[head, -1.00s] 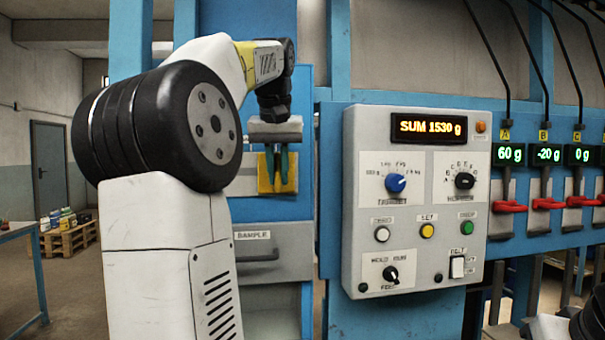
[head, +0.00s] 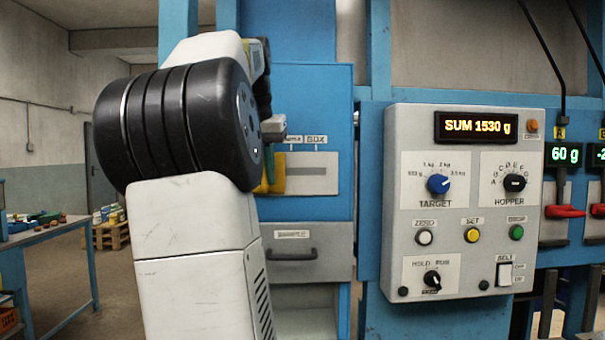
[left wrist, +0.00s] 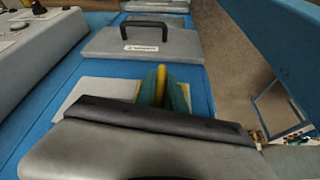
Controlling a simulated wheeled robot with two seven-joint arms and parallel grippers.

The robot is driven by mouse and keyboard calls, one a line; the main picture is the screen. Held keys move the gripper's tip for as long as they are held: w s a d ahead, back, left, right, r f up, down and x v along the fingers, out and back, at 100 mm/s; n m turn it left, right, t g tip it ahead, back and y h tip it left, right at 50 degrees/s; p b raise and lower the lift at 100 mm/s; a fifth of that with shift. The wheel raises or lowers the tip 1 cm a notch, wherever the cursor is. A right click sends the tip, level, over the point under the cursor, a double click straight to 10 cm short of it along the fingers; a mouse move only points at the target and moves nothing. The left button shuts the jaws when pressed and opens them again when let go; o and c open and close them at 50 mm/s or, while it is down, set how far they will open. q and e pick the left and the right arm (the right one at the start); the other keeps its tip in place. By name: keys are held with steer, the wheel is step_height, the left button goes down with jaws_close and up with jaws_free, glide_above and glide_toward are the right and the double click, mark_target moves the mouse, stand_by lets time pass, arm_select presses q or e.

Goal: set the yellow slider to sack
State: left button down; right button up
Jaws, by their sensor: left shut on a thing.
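The yellow slider (head: 278,173) sits at the left part of a light plate with a horizontal slot (head: 308,171) on the blue cabinet. My left arm covers the left end of this plate in the head view. In the left wrist view the slider's yellow tab (left wrist: 160,77) stands between the greenish fingers of my left gripper (left wrist: 163,92), which is shut on it. Small labels sit above the slot; one reads BOX (head: 316,140), and the one left of it is too small to read. Any label further left is hidden. My right gripper is not in view.
A grey drawer (head: 300,252) with a handle is below the slot. The grey control box (head: 465,200), with knobs, buttons and a SUM 1530 g display (head: 480,127), projects to the right. A workbench (head: 45,235) stands at far left.

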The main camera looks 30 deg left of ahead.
arm_select(q)
steer(key=c, duration=1.4)
jaws_free()
steer(key=shift+s+a, duration=0.2)
steer(key=shift+a, duration=0.15)
steer(key=shift+d, duration=0.1)
steer(key=shift+r, duration=0.15)
steer(key=v, duration=0.7)
steer(key=shift+r, duration=0.2)
steer(key=shift+s+d, duration=0.1)
steer(key=shift+s, duration=0.05)
